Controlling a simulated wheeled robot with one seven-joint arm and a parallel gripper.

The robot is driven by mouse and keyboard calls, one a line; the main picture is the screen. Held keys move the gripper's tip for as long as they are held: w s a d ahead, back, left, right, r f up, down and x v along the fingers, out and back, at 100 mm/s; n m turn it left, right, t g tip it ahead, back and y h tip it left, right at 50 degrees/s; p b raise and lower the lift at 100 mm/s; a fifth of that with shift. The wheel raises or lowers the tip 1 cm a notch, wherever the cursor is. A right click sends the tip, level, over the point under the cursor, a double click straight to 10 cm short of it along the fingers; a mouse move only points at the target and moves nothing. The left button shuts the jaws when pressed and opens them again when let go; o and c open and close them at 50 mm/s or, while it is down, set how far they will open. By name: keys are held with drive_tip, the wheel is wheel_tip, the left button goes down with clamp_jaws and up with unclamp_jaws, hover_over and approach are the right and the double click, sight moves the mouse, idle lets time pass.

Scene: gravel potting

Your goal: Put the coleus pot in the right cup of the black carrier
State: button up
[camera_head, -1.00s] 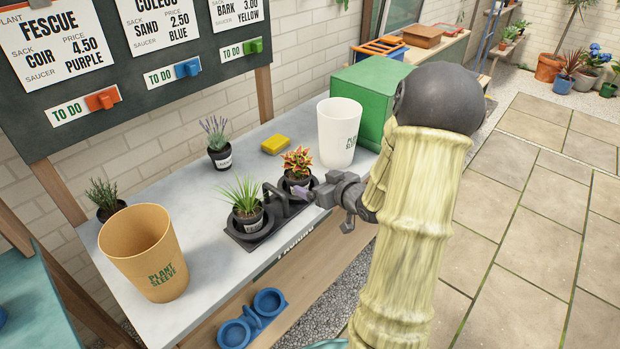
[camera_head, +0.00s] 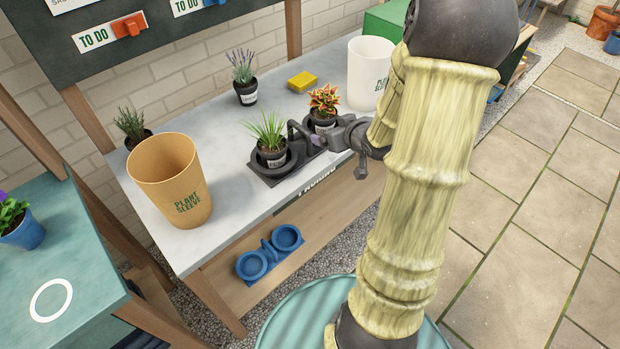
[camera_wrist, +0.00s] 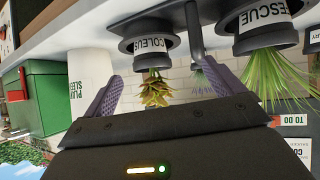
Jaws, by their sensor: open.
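The coleus pot (camera_head: 322,120) is dark, with red and yellow leaves. It stands upright in the right cup of the black carrier (camera_head: 268,178). In the wrist view, which is upside down, the coleus pot (camera_wrist: 150,44) shows its COLEUS label. The fescue pot (camera_head: 272,155), with green grass-like leaves, stands in the left cup. My gripper (camera_head: 318,140) is beside the coleus pot on its near side. In the wrist view my gripper's purple fingers (camera_wrist: 163,75) are spread apart with the coleus between their lines. Nothing is held between them. Whether a finger touches the pot cannot be told.
A tan plant sleeve (camera_head: 170,185) stands at the bench's left and a white sleeve (camera_head: 369,75) at its right. A lavender pot (camera_head: 246,92) and yellow block (camera_head: 302,82) are behind the carrier. A blue double-cup carrier (camera_head: 270,253) sits low. The bench's middle-left is clear.

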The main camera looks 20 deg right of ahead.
drive_tip(key=s+a+m+g, duration=0.1)
drive_tip(key=s+a+g, duration=0.7)
drive_tip(key=s+a, duration=0.7)
drive_tip(key=shift+s+a+r, duration=0.3)
drive_tip(key=shift+s+a, duration=0.05)
drive_tip(key=shift+a, duration=0.1)
